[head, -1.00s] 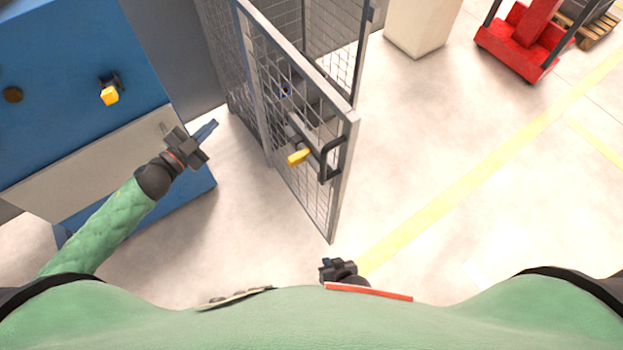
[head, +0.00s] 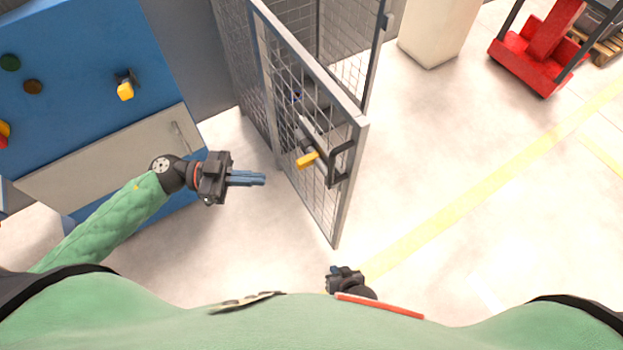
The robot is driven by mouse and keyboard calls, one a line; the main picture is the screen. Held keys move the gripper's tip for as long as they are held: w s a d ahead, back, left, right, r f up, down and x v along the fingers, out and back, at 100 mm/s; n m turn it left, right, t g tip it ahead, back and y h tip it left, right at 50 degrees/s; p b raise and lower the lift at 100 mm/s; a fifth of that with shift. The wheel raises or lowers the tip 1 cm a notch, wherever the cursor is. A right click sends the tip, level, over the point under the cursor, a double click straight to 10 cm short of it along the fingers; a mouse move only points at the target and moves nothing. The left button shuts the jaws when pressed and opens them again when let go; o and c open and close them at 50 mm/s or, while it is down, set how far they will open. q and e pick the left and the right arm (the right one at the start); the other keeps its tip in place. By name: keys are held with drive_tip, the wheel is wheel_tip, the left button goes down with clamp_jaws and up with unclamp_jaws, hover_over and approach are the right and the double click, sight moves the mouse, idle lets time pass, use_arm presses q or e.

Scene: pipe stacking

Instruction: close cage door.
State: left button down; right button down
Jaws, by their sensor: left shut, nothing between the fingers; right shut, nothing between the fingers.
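The cage door (head: 312,135) is a grey-framed mesh panel in the middle of the head view. It stands open, swung out toward me from the cage (head: 343,52). It carries a dark handle (head: 339,163) and a latch with a yellow knob (head: 307,159) near its free edge. My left gripper (head: 263,179) is shut and empty, to the left of the door and apart from it, with its blue fingers pointing right at the panel. My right gripper (head: 333,270) is shut and empty, low in the view near my body, below the door's bottom corner.
A blue cabinet (head: 75,75) with buttons and a yellow switch (head: 125,90) stands at the left. A beige block (head: 436,32) and a red pallet truck (head: 535,60) stand at the back right. Floor with a yellow line (head: 470,200) is clear right of the door.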

use_arm(q)
drive_tip(key=d, duration=1.3)
drive_tip(key=shift+p, duration=0.4)
